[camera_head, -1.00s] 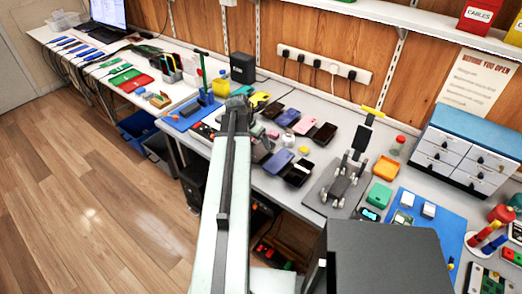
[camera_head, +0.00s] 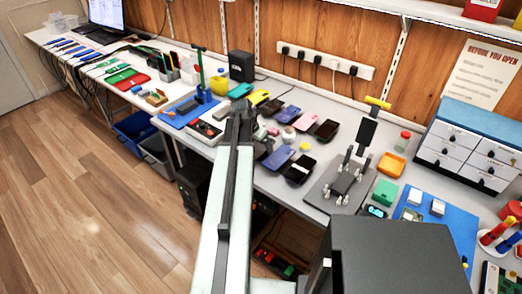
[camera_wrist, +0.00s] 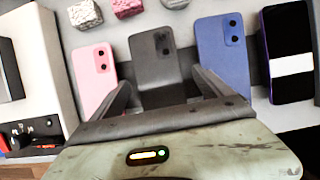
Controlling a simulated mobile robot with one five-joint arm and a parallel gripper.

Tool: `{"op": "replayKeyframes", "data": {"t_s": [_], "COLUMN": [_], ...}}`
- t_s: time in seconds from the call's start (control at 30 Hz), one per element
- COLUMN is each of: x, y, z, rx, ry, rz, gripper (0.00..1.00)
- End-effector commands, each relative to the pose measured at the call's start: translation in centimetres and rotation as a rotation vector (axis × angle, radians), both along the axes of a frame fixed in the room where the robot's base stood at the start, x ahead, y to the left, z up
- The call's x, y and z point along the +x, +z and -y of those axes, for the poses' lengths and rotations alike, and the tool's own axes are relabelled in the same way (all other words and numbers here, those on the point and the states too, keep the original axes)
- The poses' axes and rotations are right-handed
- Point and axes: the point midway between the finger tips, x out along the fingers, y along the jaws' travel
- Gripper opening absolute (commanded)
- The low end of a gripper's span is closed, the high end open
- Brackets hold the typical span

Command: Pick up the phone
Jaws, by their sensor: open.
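In the wrist view a dark grey phone (camera_wrist: 155,52) lies back up on the bench, its camera lenses at the upper right. My open gripper (camera_wrist: 161,85) has one finger on each side of the phone's lower part; whether they touch it is unclear. A pink phone (camera_wrist: 94,72) lies just left and a blue phone (camera_wrist: 223,50) just right, each close to a finger. In the head view my gripper (camera_head: 243,106) is over the bench and my arm hides the bench below it. The blue phone (camera_head: 278,157) shows right of my arm.
A dark phone with a white label (camera_wrist: 290,62) lies far right in the wrist view. A white-edged box (camera_wrist: 42,60) stands at left. Small blocks (camera_wrist: 84,14) lie beyond the phones. In the head view, a phone stand (camera_head: 352,175) rises to the right.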

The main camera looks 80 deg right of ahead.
Motion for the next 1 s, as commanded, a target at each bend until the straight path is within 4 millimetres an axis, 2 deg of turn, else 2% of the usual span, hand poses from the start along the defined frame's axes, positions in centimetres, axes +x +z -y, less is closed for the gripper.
{"op": "replayKeyframes", "data": {"t_s": [0.07,0.3,0.33,0.57,0.67,0.77,1.0], "x": [0.0,-0.1,-0.1,-0.1,-0.1,-0.1,-0.1], "y": [0.1,0.2,0.2,0.3,1.0,2.4,7.6], "z": [0.0,0.0,0.0,0.0,0.0,0.0,0.0], "rx": [0.0,0.0,0.0,0.0,0.0,0.0,0.0], "ry": [0.0,0.0,0.0,-0.001,-0.001,-0.001,-0.001], "rz": [0.0,-0.001,-0.001,0.0,0.0,0.0,0.0], "gripper": [0.89,0.22,0.17,0.17,0.17,0.17,0.17]}}
